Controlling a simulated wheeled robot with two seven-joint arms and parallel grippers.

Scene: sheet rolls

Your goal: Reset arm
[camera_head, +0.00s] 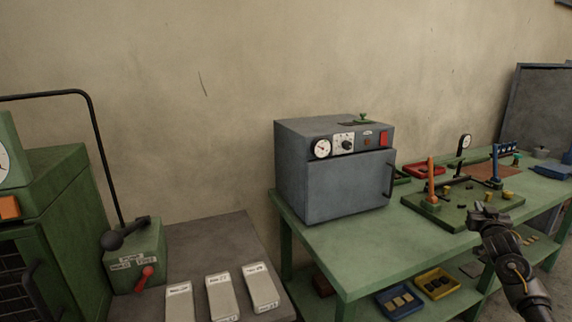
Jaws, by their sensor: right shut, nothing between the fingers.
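My right gripper (489,212) is in the camera_head view at the right, at the end of my dark arm that comes up from the lower right corner. It is shut and empty. It shows in front of the near edge of the green bench (372,266), close in the picture to a green fixture board (452,207). My left gripper is not in view.
A grey oven-like box (345,190) stands on the bench. Blue (399,303) and yellow (437,283) trays lie on its lower shelf. At the left are a green machine (60,190), a lever box (135,262) and labelled white blocks (221,297) on a brown table.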

